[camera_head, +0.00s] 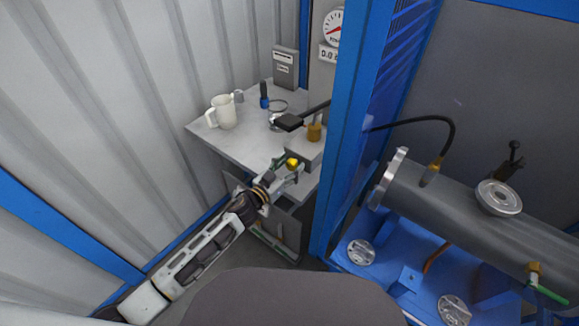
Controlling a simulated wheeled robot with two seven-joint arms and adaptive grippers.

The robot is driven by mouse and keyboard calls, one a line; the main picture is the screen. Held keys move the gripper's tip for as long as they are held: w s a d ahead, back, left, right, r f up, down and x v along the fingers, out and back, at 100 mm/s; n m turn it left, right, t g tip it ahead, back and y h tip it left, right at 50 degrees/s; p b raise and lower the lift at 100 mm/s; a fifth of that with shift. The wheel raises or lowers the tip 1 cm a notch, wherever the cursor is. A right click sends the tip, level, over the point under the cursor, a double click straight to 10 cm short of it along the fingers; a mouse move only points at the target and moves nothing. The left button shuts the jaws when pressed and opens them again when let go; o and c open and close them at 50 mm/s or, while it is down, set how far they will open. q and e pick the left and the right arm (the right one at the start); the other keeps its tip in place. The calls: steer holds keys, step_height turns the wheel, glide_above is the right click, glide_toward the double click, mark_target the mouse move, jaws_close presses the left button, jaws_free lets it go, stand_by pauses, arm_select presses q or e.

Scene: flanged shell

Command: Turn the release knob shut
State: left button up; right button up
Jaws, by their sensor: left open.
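A small yellow knob (292,162), which looks like the release knob, sits at the front of a grey block (304,149) on the bench. My left gripper (288,168) reaches up to it from the lower left. Its fingers are open, one on either side of the knob in this view. I cannot tell whether they touch it. A brass-coloured fitting (314,132) stands on the block, behind the knob. The knob's turn position is too small to read. My right gripper is not in view.
The light bench (240,146) carries a white mug (222,112), a blue-handled tool (264,96) and a black lever end (288,122). A blue post (350,130) stands close right of the block. Beyond it, a grey flanged shell (440,205) rests on a blue stand (395,262). A dial gauge (334,24) hangs behind.

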arm_select(q)
steer(key=shift+c, duration=0.2)
steer(key=c, duration=1)
steer(key=shift+o, duration=0.2)
steer(key=shift+m, duration=0.5)
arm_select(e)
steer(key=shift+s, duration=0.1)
arm_select(q)
steer(key=shift+m, duration=0.8)
steer(key=shift+d+m+p, duration=0.1)
steer(key=shift+m+p, duration=0.25)
steer(key=shift+m, duration=0.25)
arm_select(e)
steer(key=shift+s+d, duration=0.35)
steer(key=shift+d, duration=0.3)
